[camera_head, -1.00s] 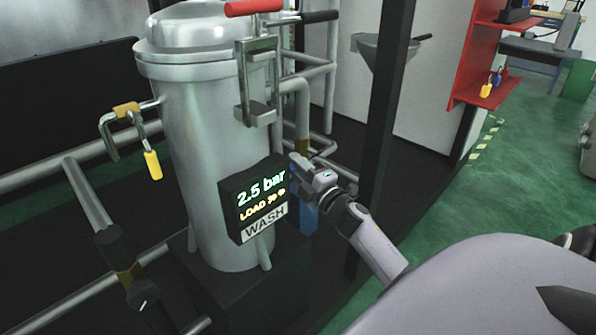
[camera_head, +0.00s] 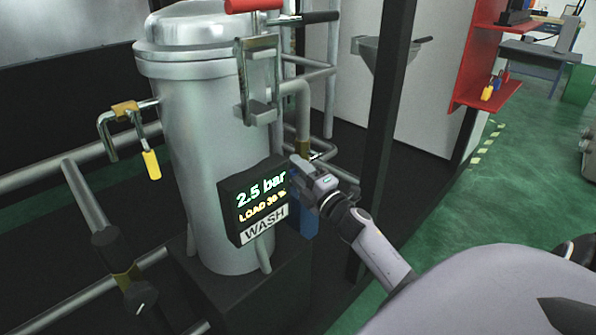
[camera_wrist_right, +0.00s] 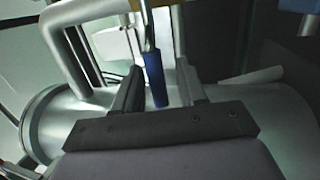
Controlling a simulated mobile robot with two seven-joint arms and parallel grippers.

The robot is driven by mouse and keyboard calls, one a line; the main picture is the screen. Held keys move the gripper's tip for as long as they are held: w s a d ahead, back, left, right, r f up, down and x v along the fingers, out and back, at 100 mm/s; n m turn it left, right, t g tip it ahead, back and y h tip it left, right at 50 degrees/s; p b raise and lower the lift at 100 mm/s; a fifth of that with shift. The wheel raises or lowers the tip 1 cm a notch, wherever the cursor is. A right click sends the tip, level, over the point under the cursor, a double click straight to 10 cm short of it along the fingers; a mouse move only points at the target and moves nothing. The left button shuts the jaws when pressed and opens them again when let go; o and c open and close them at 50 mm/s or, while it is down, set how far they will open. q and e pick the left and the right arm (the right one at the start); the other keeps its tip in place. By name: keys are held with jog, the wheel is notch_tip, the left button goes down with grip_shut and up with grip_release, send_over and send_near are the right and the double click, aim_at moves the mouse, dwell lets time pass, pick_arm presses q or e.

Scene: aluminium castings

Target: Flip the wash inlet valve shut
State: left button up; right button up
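A blue lever handle (camera_wrist_right: 155,78) shows in the right wrist view between the two fingers of my right gripper (camera_wrist_right: 158,88). The fingers are apart, with a gap on the handle's right side; I cannot tell whether the left finger touches it. In the head view my right gripper (camera_head: 300,170) is beside the display box marked WASH (camera_head: 252,200), which reads 2.5 bar and LOAD 30 %. A brass valve body (camera_head: 303,147) sits on the pipe just above the gripper. The gripper hides the lever there. A blue part (camera_head: 303,222) shows below it. My left gripper is out of view.
A steel filter vessel (camera_head: 205,150) stands left of the display. A red handle (camera_head: 252,5) is at its top. A dark post (camera_head: 383,130) stands close to my right arm. A red shelf (camera_head: 488,92) is farther back.

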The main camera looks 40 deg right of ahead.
pick_arm(q)
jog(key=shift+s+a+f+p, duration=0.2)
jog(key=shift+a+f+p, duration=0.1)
jog(key=shift+p, duration=0.1)
pick_arm(e)
jog(key=s+f, duration=0.1)
jog(key=s, duration=0.6)
jog(key=shift+a+f, duration=0.15)
jog(key=shift+f, duration=0.05)
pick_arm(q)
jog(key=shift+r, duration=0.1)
